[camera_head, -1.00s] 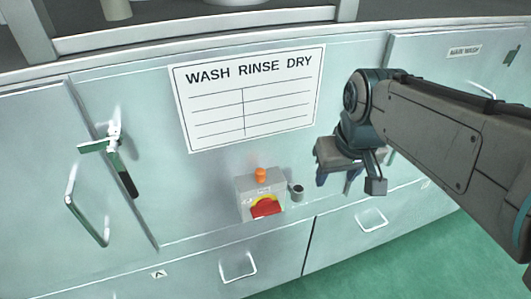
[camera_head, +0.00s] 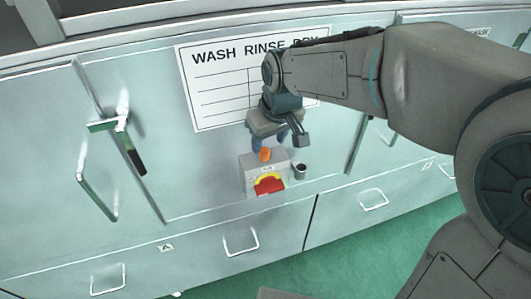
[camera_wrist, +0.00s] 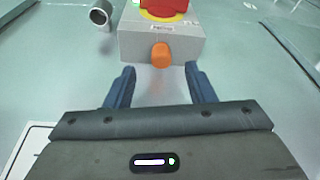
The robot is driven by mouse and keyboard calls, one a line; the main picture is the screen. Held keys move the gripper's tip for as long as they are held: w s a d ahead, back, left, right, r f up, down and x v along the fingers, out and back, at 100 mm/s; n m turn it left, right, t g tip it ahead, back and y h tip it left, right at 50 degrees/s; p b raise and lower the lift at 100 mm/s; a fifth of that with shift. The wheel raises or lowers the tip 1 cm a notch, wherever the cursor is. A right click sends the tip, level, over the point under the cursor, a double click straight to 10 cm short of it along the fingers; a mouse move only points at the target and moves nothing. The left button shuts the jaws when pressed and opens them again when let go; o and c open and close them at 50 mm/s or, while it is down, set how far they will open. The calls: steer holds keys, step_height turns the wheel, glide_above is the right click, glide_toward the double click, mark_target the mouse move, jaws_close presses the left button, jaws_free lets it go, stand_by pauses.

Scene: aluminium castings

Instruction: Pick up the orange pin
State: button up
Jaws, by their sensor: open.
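The orange pin (camera_head: 265,154) stands on top of a small grey box (camera_head: 249,181) fixed to the cabinet front. In the wrist view the orange pin (camera_wrist: 161,55) sticks out from the box (camera_wrist: 190,43) toward my gripper. My gripper (camera_head: 270,146) is just above the pin in the head view. In the wrist view my gripper (camera_wrist: 160,70) has its two blue fingers spread, with the pin slightly beyond the tips and between their lines. The fingers are empty. In the head view the fingers are partly hidden by the wrist.
The box carries a red handle (camera_head: 268,185) on a yellow plate. A small dark cup-like tube (camera_head: 300,171) is fixed right of the box. A sign (camera_head: 205,88) is behind my arm.

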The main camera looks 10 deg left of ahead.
mark_target(265, 150)
steer(key=shift+p+x, duration=0.65)
steer(key=shift+x, duration=1.9)
steer(key=shift+a, duration=0.1)
steer(key=shift+r, duration=0.1)
steer(key=c, duration=1.1)
